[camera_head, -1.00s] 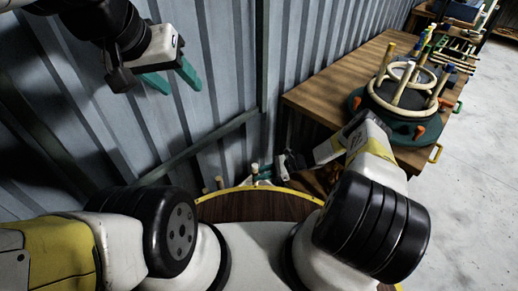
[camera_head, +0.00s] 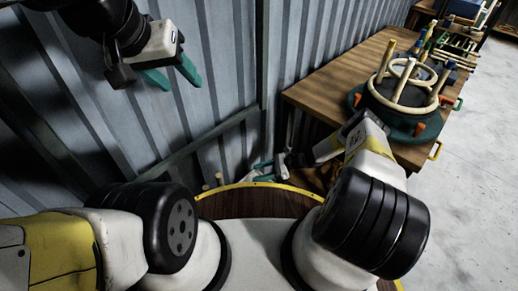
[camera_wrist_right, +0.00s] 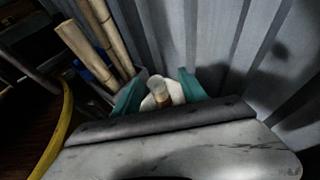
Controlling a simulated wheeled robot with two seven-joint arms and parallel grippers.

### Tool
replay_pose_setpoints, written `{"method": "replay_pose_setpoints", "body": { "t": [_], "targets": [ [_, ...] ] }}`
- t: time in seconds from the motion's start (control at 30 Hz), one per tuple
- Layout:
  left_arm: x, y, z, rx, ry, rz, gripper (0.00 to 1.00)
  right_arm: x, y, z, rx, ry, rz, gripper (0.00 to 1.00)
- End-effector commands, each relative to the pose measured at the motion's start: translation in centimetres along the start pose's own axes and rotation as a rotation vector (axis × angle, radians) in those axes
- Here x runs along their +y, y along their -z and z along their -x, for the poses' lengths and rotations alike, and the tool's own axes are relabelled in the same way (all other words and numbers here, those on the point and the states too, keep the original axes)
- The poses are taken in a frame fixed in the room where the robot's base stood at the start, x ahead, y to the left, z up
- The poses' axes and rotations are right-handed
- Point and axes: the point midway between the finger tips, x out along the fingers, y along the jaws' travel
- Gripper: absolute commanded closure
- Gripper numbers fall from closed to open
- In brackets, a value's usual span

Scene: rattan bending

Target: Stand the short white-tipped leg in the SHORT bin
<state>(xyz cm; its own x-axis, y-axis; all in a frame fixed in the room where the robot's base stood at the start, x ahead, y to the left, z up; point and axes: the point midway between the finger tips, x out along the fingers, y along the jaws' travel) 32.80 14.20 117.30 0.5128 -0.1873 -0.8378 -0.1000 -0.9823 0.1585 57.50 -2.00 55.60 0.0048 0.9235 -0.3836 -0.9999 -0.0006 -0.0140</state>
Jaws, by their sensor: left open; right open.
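My right gripper (camera_head: 264,170) reaches down behind the yellow-rimmed edge, close to the metal wall. In the right wrist view, its open teal fingers (camera_wrist_right: 161,92) stand on either side of a short pale-tipped piece (camera_wrist_right: 160,95), likely the white-tipped leg. I cannot tell whether the fingers touch it. A whitish rounded shape lies right behind that piece, partly hidden. My left gripper (camera_head: 170,76) is open and empty, high at the upper left before the wall. No label reading SHORT is legible, so I cannot tell which container is the SHORT bin.
Long rattan poles (camera_wrist_right: 100,38) stand left of the right gripper, close to its finger. The corrugated metal wall (camera_head: 225,70) is close behind. A wooden bench (camera_head: 322,92) at right holds a round fixture (camera_head: 400,118) with a rattan frame. Open floor lies at far right.

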Motion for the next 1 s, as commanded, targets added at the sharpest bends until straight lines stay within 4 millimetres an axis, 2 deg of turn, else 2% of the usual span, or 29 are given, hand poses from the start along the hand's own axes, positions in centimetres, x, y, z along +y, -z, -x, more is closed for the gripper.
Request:
{"method": "replay_pose_setpoints", "body": {
  "t": [0.13, 0.27, 0.5, 0.6, 1.0],
  "targets": [
    [0.0, 0.0, 0.0, 0.0, 0.0, 0.0, 0.5, 0.0, 0.0, 0.6, 0.001, 0.001, 0.0, 0.5],
    [0.0, 0.0, 0.0, 0.0, 0.0, 0.0, 0.5, 0.0, 0.1, 2.1, 0.002, 0.002, -0.001, 0.5],
    [0.0, 0.0, 0.0, 0.0, 0.0, 0.0, 0.5, -0.1, 0.0, 6.2, 0.001, 0.002, 0.0, 0.5],
    [0.0, 0.0, 0.0, 0.0, 0.0, 0.0, 0.5, -0.1, 0.1, 7.4, 0.001, 0.001, 0.0, 0.5],
    [0.0, 0.0, 0.0, 0.0, 0.0, 0.0, 0.5, 0.0, 0.0, 7.8, 0.0, 0.0, 0.0, 0.5]
  ]
}}
